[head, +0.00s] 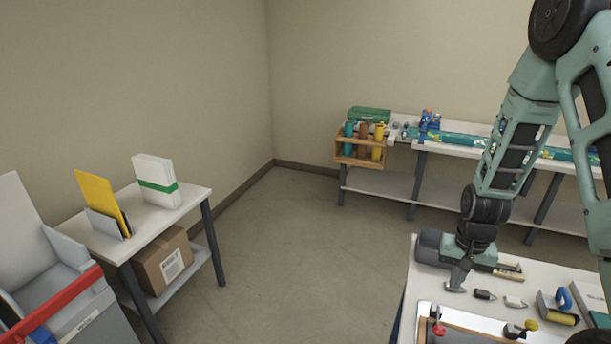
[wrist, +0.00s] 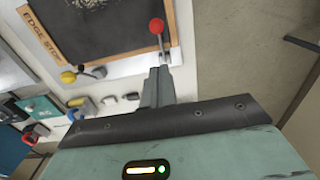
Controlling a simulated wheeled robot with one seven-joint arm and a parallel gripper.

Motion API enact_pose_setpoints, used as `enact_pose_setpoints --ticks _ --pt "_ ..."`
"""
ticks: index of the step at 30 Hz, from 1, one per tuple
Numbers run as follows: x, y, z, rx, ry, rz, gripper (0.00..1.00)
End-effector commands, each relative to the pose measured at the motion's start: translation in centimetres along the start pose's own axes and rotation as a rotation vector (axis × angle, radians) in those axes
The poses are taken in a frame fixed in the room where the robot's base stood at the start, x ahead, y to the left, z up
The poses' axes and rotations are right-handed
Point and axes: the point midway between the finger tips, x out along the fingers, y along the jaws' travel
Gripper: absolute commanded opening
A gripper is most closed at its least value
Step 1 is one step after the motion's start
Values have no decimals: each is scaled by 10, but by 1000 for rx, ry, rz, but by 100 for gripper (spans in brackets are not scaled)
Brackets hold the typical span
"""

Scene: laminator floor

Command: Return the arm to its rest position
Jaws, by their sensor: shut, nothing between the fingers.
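My gripper (head: 456,287) is at the lower right of the head view, pointing down over the left part of the white table (head: 425,272). In the wrist view its fingers (wrist: 160,73) are together with nothing between them. My arm comes down from the upper right of the head view, bent at the elbow. The fingertips look close to the tabletop; whether they touch it I cannot tell. In the wrist view a red-knobbed lever (wrist: 157,27) shows just past the fingertips.
A dark board with a wooden frame (wrist: 172,30) lies on the table, with a yellow-knobbed lever (wrist: 70,76) at its edge. Small tools and a blue-handled piece (head: 564,299) lie to the right. A long bench (head: 390,184) stands behind, a side table (head: 150,222) at left. Open floor lies between.

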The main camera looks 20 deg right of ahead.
Motion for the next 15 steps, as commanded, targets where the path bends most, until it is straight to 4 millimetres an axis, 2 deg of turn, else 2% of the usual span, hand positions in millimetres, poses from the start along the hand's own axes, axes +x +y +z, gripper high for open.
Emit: enact_pose_setpoints --ticks 2,4,8,9,11,12,14,15 --pt "-1 -7 2 -20 1 -5 0" --pt "-3 -26 9 -70 2 -18 0" --pt "-15 -85 44 -257 0 -55 0" --pt "-20 -106 62 -339 -3 -68 0" --pt "-28 -135 96 -468 -6 -84 0" --pt "-33 -151 120 -559 -8 -92 0" --pt "-40 -168 158 -692 -13 -99 0" --pt "-43 -175 184 -781 -14 -100 0"
